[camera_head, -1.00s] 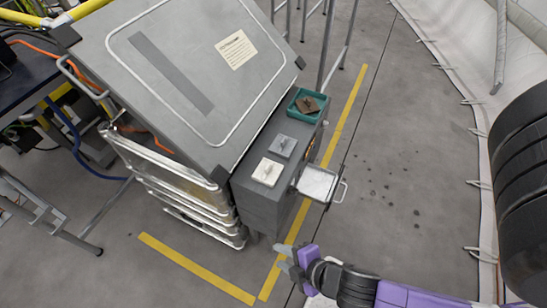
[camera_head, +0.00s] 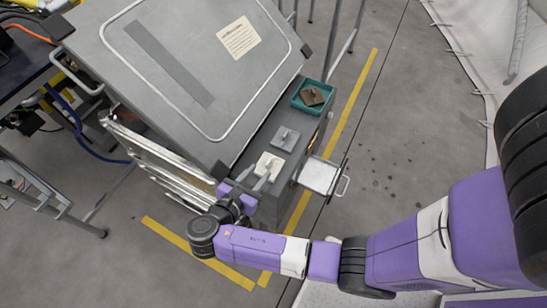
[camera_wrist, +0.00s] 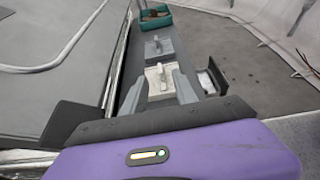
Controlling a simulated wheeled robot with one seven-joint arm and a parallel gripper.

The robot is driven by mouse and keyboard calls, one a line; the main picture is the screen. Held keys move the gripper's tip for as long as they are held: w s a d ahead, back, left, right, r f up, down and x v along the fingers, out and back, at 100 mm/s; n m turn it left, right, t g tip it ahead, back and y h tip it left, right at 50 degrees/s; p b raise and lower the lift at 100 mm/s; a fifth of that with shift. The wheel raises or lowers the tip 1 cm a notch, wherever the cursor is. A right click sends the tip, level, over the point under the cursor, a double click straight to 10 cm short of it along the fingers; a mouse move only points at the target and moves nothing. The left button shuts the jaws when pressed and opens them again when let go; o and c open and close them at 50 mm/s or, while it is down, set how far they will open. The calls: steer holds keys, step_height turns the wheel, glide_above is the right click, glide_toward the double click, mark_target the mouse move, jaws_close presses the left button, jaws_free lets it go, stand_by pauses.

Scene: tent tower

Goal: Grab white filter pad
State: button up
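The white filter pad (camera_head: 269,163) is a pale square with a raised grip on top. It lies on the narrow grey ledge at the near end of a row. In the wrist view the white pad (camera_wrist: 160,78) shows between and beyond my fingers. My gripper (camera_head: 252,180) is at the near side of the pad, its fingers apart with nothing held. In the wrist view my gripper (camera_wrist: 160,88) has one finger on each side of the pad's near part; I cannot tell whether they touch it.
A grey pad (camera_head: 285,138) lies just beyond the white one. A teal tray (camera_head: 304,104) with a brown pad (camera_head: 312,95) stands at the far end. A small white-topped tray (camera_head: 319,176) juts out to the right. A large sloped grey panel (camera_head: 190,70) rises close on the left.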

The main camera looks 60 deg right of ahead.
mark_target(269, 161)
steer(key=shift+p+x, duration=0.3)
steer(key=shift+x, duration=3.6)
steer(key=shift+f, duration=0.15)
steer(key=shift+a, duration=0.1)
jaws_close()
